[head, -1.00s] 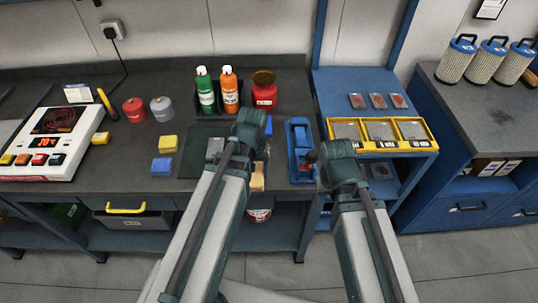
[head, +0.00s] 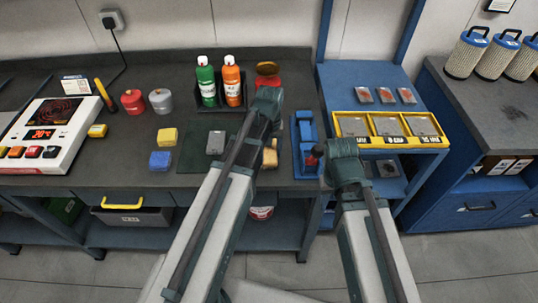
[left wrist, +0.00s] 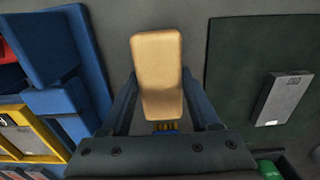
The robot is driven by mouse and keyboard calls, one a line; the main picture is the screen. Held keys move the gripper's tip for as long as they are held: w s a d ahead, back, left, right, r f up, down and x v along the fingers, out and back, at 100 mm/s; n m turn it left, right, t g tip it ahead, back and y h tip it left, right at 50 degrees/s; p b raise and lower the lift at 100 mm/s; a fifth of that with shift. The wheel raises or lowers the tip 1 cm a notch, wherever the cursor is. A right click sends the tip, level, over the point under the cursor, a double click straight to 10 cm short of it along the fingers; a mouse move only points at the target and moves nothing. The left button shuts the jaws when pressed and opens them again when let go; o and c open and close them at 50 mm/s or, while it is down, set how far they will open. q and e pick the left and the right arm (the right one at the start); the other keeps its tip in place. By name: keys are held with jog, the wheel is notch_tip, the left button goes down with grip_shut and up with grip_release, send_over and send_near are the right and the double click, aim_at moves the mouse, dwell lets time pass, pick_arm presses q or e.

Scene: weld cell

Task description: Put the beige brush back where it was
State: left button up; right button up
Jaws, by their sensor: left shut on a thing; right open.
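The beige brush (left wrist: 157,75) is between the two fingers of my left gripper (left wrist: 160,100) in the left wrist view, and the gripper is shut on it. A bit of blue and yellow shows at its near end. In the head view the brush (head: 270,154) shows partly behind my left arm, over the grey bench between the dark green mat (head: 190,164) and the blue fixture (head: 304,140). I cannot tell whether it touches the bench. My right gripper (head: 330,158) is beside the blue fixture, empty as far as I see; its fingers are mostly hidden.
A grey block (head: 215,142) lies on the mat. A yellow block (head: 167,137) and a blue block (head: 160,161) lie left of it. Green (head: 206,82) and orange (head: 232,82) bottles and a red container (head: 268,76) stand behind. A yellow tray (head: 388,145) is at right.

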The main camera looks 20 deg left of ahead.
aim_at(270, 150)
pick_arm(q)
jog(key=shift+f, duration=0.15)
jog(key=shift+f, duration=0.1)
jog(key=shift+f, duration=0.15)
jog(key=o, duration=1.2)
notch_tip(270, 150, up, 13)
jog(key=p, duration=1.2)
jog(key=s+d+m+y, duration=0.1)
jog(key=s+d+m, duration=0.6)
jog(key=s+d, duration=0.3)
jog(key=s, duration=0.4)
jog(key=shift+s+d+f, duration=0.15)
jog(key=shift+d, duration=0.1)
